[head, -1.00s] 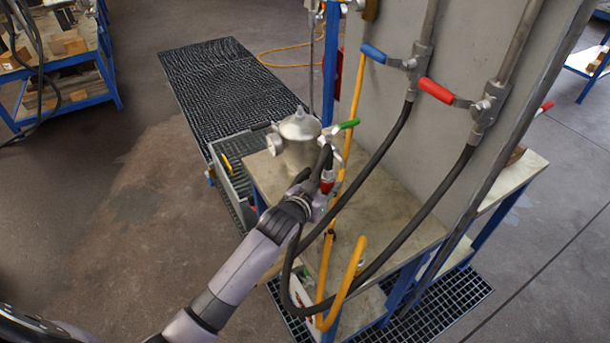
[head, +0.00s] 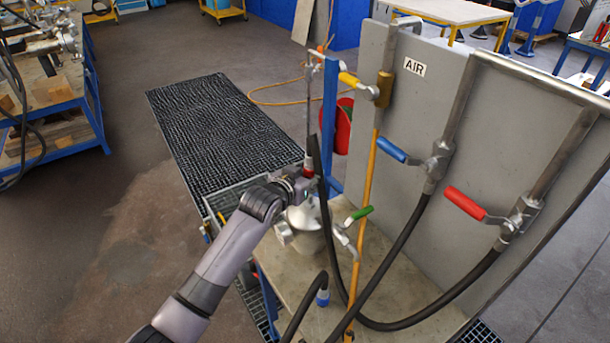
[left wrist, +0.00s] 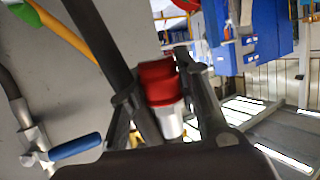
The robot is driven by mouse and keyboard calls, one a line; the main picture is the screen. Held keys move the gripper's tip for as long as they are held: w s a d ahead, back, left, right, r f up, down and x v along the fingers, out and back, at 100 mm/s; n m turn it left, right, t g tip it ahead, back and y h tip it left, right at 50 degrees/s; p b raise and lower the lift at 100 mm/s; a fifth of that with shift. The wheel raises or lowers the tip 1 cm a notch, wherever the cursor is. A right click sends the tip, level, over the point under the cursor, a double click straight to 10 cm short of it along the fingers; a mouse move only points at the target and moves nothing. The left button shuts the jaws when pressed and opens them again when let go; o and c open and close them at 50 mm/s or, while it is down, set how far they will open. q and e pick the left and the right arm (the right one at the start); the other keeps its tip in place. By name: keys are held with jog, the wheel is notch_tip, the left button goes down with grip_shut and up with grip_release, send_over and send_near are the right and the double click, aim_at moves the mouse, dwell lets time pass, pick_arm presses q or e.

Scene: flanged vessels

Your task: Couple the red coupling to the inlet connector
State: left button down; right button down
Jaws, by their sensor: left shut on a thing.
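The red coupling (left wrist: 158,82) sits between the fingers of my left gripper (left wrist: 160,105) in the left wrist view, with its silver end showing. In the head view my left gripper (head: 303,183) is shut on the coupling (head: 308,170), above the metal vessel (head: 305,238). A dark hose (head: 325,205) runs from near the coupling down past the vessel's right side. The vessel stands on the bench and is partly hidden by my gripper. It has a side port (head: 283,233) on its left and a green-handled valve (head: 358,214) on its right. I cannot tell which fitting is the inlet connector. My right gripper is not in view.
A blue coupling (head: 322,298) on another hose is at the bench top (head: 385,270). Blue (head: 390,150) and red (head: 465,203) valve handles stick out from the grey panel (head: 490,130). Black matting (head: 215,125) lies behind.

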aim_at(310, 201)
pick_arm(q)
jog(key=shift+r, duration=0.1)
jog(key=shift+w+f, duration=0.1)
jog(key=shift+f, duration=0.5)
notch_tip(310, 201, down, 3)
jog(key=b, duration=0.2)
jog(key=shift+f+b, duration=0.2)
jog(key=shift+b, duration=0.1)
jog(key=shift+f, duration=0.5)
jog(key=shift+r, duration=0.1)
